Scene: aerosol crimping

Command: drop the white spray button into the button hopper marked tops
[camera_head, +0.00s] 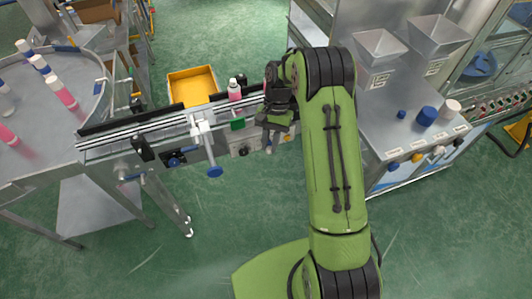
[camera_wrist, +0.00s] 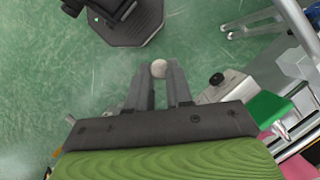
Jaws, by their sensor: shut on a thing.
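The white spray button (camera_wrist: 158,69) shows in the wrist view as a small pale round thing between the fingertips. My gripper (camera_wrist: 159,76) is shut on it, above the green floor. In the head view my gripper (camera_head: 275,122) is beside the right end of the conveyor, partly hidden by my arm; the button cannot be made out there. Two grey funnel-shaped hoppers stand on the machine at the right: a left one (camera_head: 378,46) and a right one (camera_head: 437,34). Their labels are too small to read, so I cannot tell which is marked tops.
A pink bottle (camera_head: 235,90) stands on the conveyor (camera_head: 165,125). A yellow bin (camera_head: 193,86) lies behind it. A round table (camera_head: 50,125) with several bottles is at the left. Blue and white round parts sit on the machine's front ledge (camera_head: 410,135). Open floor lies between conveyor and machine.

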